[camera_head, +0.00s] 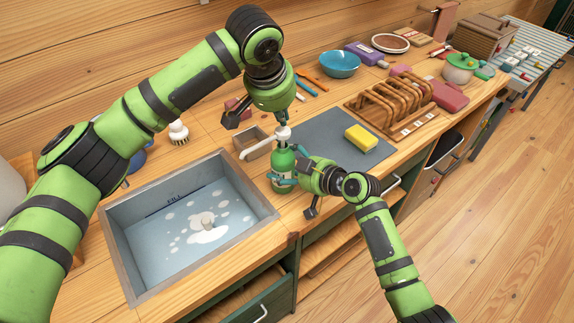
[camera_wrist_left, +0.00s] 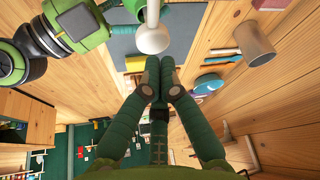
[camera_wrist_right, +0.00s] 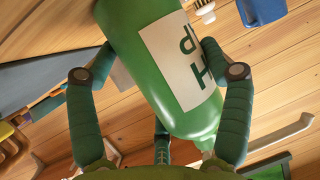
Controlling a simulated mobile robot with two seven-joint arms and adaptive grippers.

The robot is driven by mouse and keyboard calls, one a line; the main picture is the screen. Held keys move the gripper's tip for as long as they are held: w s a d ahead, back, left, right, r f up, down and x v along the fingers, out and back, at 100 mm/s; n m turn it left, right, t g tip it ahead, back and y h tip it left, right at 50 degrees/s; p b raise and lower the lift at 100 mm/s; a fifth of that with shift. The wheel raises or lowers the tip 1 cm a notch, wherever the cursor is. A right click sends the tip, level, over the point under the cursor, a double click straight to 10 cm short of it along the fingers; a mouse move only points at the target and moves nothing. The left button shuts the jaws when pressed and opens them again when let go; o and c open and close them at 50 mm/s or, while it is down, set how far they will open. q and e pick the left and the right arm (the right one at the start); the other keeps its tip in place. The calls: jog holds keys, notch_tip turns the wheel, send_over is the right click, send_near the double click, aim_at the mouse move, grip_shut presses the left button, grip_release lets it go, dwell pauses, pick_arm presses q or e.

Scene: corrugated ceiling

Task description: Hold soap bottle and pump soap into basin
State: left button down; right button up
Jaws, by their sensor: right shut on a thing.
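The green soap bottle (camera_head: 284,165) stands upright at the right rim of the basin (camera_head: 150,265). My right gripper (camera_head: 290,181) is shut around its body; the right wrist view shows the fingers on both sides of the labelled bottle (camera_wrist_right: 150,70). The white pump head (camera_head: 283,133) has a long spout (camera_head: 257,149) pointing left toward the basin. My left gripper (camera_head: 282,122) is just above the pump head, fingers together and empty. The left wrist view shows the pump head (camera_wrist_left: 152,39) by these fingertips; contact is unclear. White soap patches (camera_head: 208,234) lie in the basin.
A small wooden box (camera_head: 250,141) and a white brush (camera_head: 179,132) stand behind the basin. A grey mat (camera_head: 325,132) with a yellow sponge (camera_head: 361,139) and a wooden rack (camera_head: 392,105) are to the right. A blue bowl (camera_head: 340,64) is at the back.

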pick_arm(q)
jog(key=shift+r, duration=0.1)
dwell(0.4)
notch_tip(320, 180, up, 6)
jog(key=shift+f, duration=0.1)
dwell(0.4)
dwell(1.8)
pick_arm(e)
jog(key=o, duration=1.2)
jog(key=v, duration=1.2)
